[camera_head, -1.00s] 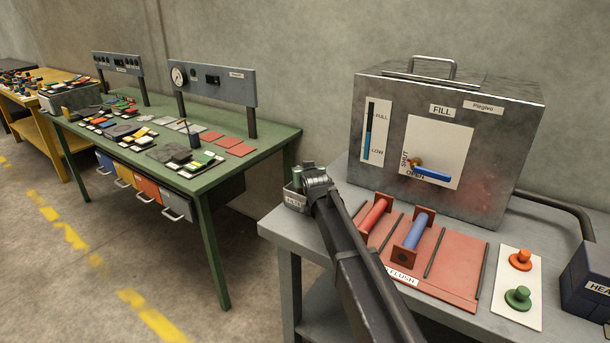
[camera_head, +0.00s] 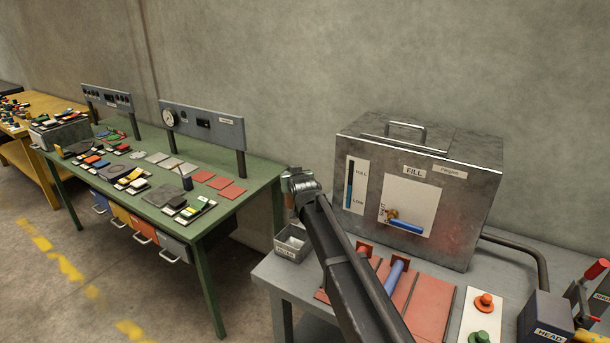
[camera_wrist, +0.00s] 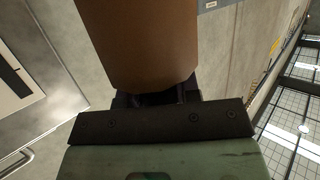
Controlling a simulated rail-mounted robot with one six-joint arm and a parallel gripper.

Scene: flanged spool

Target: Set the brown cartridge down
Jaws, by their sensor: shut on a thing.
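The brown cartridge (camera_wrist: 140,40) fills the top middle of the wrist view, a smooth brown body with its far end out of frame. My gripper (camera_wrist: 155,98) is shut on it, the dark fingers showing just below its near end. In the head view my gripper (camera_head: 300,181) is raised above the left corner of the grey bench. It is in the air, apart from the bench top. The cartridge is mostly hidden there behind my wrist and arm.
Below my gripper a small labelled grey tray (camera_head: 291,246) stands at the bench corner. Right of my arm are a red plate (camera_head: 430,300) with red and blue spools, the grey FILL box (camera_head: 450,200) and a button panel (camera_head: 466,325). The green table (camera_head: 262,170) stands left.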

